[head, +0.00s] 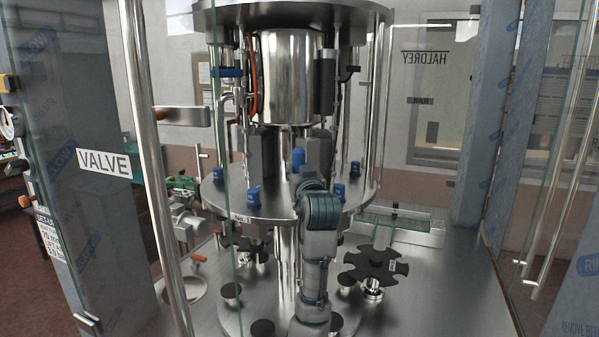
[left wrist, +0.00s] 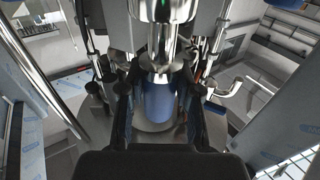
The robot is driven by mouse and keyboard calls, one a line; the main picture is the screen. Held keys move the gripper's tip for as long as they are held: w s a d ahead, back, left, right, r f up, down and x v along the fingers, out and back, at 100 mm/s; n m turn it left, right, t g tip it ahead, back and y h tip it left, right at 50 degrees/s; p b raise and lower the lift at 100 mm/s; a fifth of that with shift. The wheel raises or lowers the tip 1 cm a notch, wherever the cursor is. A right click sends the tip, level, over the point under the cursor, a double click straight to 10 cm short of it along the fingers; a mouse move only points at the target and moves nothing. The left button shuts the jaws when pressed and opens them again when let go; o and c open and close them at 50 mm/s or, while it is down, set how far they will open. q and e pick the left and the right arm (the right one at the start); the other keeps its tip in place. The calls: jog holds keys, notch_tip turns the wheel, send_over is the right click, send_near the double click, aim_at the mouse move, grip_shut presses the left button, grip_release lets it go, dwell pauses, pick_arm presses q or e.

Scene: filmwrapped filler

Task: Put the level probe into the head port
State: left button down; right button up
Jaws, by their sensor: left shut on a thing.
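My left arm (head: 318,245) rises at the middle of the head view, in front of the machine, and its wrist hides most of my gripper. In the left wrist view my left gripper (left wrist: 158,92) is shut, its dark fingers on both sides of a blue cylinder (left wrist: 158,104), which I take for the level probe. A bright metal part (left wrist: 158,62) shows just above the blue body. A blue end (head: 298,157) shows above my wrist in the head view; I cannot tell if it is the same piece. The head port cannot be made out with certainty. My right gripper is not in view.
The shiny vessel (head: 288,75) hangs over a round metal plate (head: 230,205) with several blue caps (head: 253,195). A dark star wheel (head: 370,267) stands at right on the steel deck (head: 440,290). Metal rods and film-wrapped posts (head: 85,160) stand around the machine.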

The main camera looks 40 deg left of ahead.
pick_arm(q)
jog(key=shift+f+b, duration=0.95)
jog(key=shift+f, duration=0.55)
jog(key=c, duration=0.7)
grip_release()
jog(key=shift+r, duration=0.1)
jog(key=v, duration=1.2)
jog(key=shift+d, duration=0.1)
